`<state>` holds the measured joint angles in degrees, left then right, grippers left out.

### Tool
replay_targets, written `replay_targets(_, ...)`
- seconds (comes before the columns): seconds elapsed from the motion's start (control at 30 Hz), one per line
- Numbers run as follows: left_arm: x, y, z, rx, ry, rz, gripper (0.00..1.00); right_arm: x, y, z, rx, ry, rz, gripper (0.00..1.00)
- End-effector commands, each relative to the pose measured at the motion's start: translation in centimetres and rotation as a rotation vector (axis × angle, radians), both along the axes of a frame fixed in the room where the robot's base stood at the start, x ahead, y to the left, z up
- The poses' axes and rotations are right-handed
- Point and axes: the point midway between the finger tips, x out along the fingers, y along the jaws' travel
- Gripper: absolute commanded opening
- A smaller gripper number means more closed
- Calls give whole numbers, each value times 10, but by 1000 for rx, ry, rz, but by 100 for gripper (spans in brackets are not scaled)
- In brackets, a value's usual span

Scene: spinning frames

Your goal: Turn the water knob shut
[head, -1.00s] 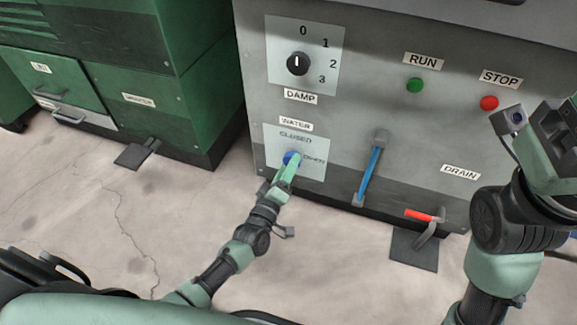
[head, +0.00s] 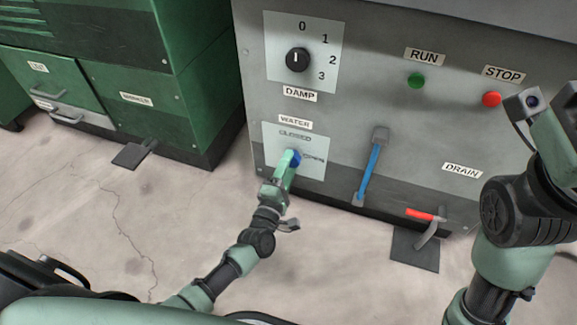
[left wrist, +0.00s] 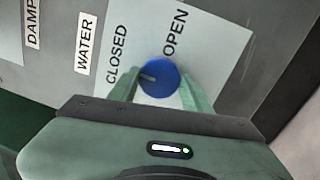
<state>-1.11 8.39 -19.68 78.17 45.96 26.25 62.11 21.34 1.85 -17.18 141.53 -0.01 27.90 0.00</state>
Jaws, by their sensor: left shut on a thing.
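The blue water knob (head: 297,158) sits on a pale plate (head: 312,168) low on the grey panel, with CLOSED printed above it and OPEN to its right. My left gripper (head: 289,158) is shut on the knob. In the left wrist view the round knob (left wrist: 160,79) shows between the two green fingers of my left gripper (left wrist: 160,91). A short mark on the knob points left, toward the CLOSED side. My right arm stands at the right edge of the head view; its fingers are out of view.
Above the knob is the black DAMP dial (head: 297,60). To the right are a blue lever (head: 369,172), a green RUN button (head: 416,80), a red STOP button (head: 491,98) and a red-handled DRAIN lever (head: 425,215). A green cabinet (head: 150,90) stands left.

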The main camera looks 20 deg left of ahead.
Motion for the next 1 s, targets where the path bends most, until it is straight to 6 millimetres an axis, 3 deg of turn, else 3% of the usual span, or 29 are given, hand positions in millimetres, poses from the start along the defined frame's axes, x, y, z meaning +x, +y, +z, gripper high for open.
replay_targets(0.5,0,1,-1,-22,2,1,8,-2,0,2,0,-8,1,64)
replay_targets(0.53,0,1,-1,-22,2,1,51,-1,0,2,0,-8,1,64)
replay_targets(0.6,0,0,-1,-22,2,1,70,-1,0,2,1,-7,1,64)
replay_targets(1.0,0,0,6,-20,0,0,70,0,0,4,1,-1,1,64)
